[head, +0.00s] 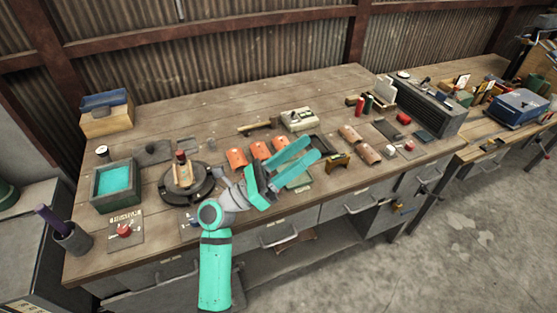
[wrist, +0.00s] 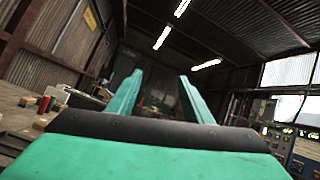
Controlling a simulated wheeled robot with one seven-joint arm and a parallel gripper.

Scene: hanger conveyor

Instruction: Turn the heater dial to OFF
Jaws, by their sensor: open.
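My gripper (head: 311,149) is open and empty, held over the middle of the wooden workbench and pointing to the right. Its two fingers also show in the wrist view (wrist: 161,76), apart with nothing between them. A red knob (head: 124,229) sits on a labelled grey plate at the bench's front left, well to the left of my gripper. A second small red knob (head: 410,145) sits on a plate at the right. I cannot tell which is the heater dial, nor read its setting. Part of another labelled plate (head: 190,222) shows left of my arm.
On the workbench (head: 215,120) are a teal-filled tray (head: 115,182), a round dark fixture (head: 188,188), orange curved pieces (head: 237,158) and a white device (head: 298,119). A cup with a purple handle (head: 72,238) stands at the front left corner.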

